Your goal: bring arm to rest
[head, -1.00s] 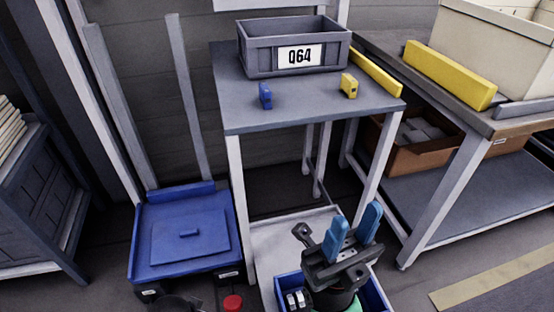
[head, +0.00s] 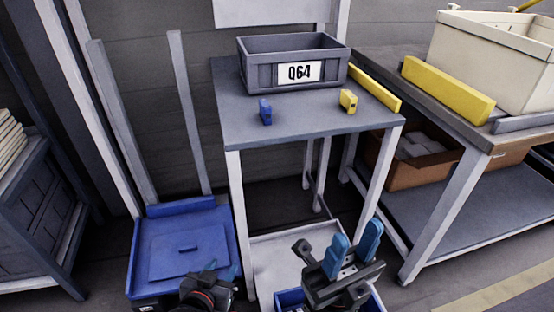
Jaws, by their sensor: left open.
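My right gripper (head: 354,250) is at the lower right of centre, in front of the grey table. Its two blue fingers stand apart with nothing between them, so it is open and empty. My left gripper (head: 222,270) is low in the picture, in front of the blue container. Its dark body and blue fingertips show, and it looks open and empty. Both grippers are well away from the small blue object (head: 265,112) and the small yellow object (head: 348,101), which stand apart on the grey table (head: 300,124).
A grey bin (head: 259,77) labelled Q64 stands at the table's back. A lidded blue container (head: 180,232) is on the floor at left. A workbench (head: 482,140) at right bears a yellow bar (head: 447,90) and a cream crate (head: 485,62); a brown box (head: 412,172) sits beneath.

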